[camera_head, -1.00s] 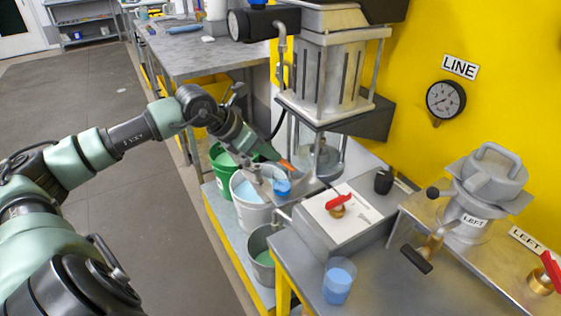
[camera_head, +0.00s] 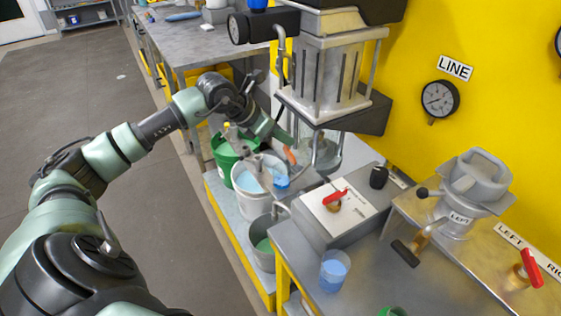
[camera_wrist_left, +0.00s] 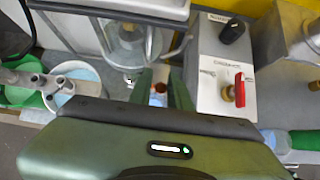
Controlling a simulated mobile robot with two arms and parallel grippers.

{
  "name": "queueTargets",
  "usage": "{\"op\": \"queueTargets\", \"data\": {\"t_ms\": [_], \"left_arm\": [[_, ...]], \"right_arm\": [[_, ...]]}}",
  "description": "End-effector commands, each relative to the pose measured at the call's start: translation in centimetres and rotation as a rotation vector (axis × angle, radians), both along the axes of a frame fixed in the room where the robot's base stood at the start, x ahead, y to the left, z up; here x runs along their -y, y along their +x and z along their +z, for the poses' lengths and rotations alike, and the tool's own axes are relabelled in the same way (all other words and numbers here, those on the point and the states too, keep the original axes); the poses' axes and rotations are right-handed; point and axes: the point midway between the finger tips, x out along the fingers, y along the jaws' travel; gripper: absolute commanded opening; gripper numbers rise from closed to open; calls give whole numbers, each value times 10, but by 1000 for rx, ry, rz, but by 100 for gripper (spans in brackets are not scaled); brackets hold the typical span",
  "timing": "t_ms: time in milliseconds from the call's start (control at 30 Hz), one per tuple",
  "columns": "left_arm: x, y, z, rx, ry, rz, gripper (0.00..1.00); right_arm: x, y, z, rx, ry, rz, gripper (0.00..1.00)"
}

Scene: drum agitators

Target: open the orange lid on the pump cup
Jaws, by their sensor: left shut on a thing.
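The orange lid (camera_head: 290,155) stands steeply tilted above the blue pump cup (camera_head: 281,182), by the grey metal ledge beneath the agitator. My left gripper (camera_head: 284,147) reaches in from the left at the lid, and its fingers are shut on it. In the left wrist view a small orange patch of the lid (camera_wrist_left: 160,87) shows between the two fingers, with blue just below it. The fingers and the gripper body hide most of the lid and cup there. My right gripper is not in view.
A white bucket (camera_head: 247,187) and a green bucket (camera_head: 228,160) stand left of the cup, with a metal bucket (camera_head: 262,230) in front. The agitator (camera_head: 326,75) hangs close behind. A control box with a red handle (camera_head: 335,197) is to the right.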

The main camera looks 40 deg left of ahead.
Motion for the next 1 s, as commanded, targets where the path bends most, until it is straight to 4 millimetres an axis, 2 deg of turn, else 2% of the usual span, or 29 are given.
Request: {"op": "queueTargets", "data": {"t_ms": [367,700,1000], "left_arm": [[-1,5,3,5,4,5,11],[10,31,6,5,3,4,11],[10,33,5,4,4,5,11]], "right_arm": [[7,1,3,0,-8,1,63],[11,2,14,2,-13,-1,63],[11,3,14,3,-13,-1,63]]}}
